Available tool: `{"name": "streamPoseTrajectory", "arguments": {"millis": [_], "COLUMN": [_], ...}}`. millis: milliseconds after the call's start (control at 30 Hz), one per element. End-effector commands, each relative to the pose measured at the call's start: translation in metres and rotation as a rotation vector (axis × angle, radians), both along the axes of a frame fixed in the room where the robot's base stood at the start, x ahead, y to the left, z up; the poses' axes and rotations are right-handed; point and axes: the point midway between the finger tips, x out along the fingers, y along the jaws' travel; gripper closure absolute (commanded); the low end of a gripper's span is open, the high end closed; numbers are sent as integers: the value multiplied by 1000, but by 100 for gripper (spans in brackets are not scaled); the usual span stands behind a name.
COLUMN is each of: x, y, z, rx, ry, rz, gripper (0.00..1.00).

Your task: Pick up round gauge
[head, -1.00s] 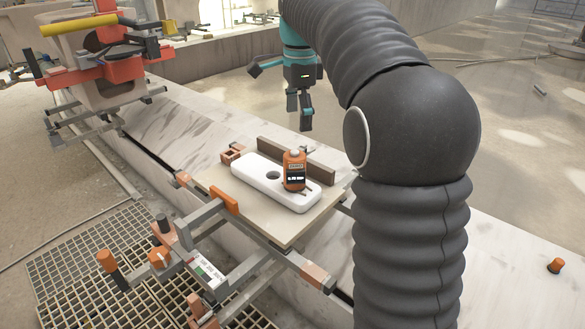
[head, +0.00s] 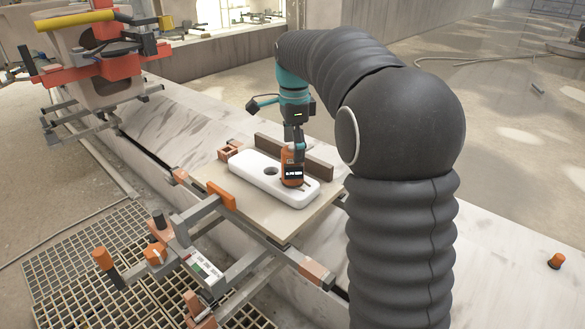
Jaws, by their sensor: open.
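The round gauge (head: 292,174) is an orange device with a dark display. It stands upright on the right part of a white rounded block (head: 244,168) with a dark round hole (head: 270,171). My gripper (head: 294,152) points down at the top of the gauge, with its fingers close to or around the upper part. The fingertips overlap the gauge in this view, so I cannot tell whether they touch it. The jaws are open.
The white block lies on a beige board (head: 285,225) with a brown bar (head: 294,157) behind it and a small reddish frame (head: 229,151) at its back left. Grey clamp rails with orange parts (head: 221,197) stand in front. An orange cap (head: 556,261) sits at far right.

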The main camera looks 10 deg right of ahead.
Motion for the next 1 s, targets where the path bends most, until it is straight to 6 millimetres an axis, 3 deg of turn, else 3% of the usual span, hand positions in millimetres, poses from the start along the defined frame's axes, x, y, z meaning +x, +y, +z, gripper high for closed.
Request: {"name": "streamPoseTrajectory", "arguments": {"millis": [200, 533, 567, 800, 1000], "x": [-1, -1, -1, -1, -1], "y": [3, 3, 3, 3, 3], "z": [-31, -38, -38, -38, -38], "rx": [0, 0, 0, 0, 0], "ry": [2, 1, 1, 1, 0], "rz": [0, 0, 0, 0, 0], "gripper": [11, 11, 14, 71, 77]}}
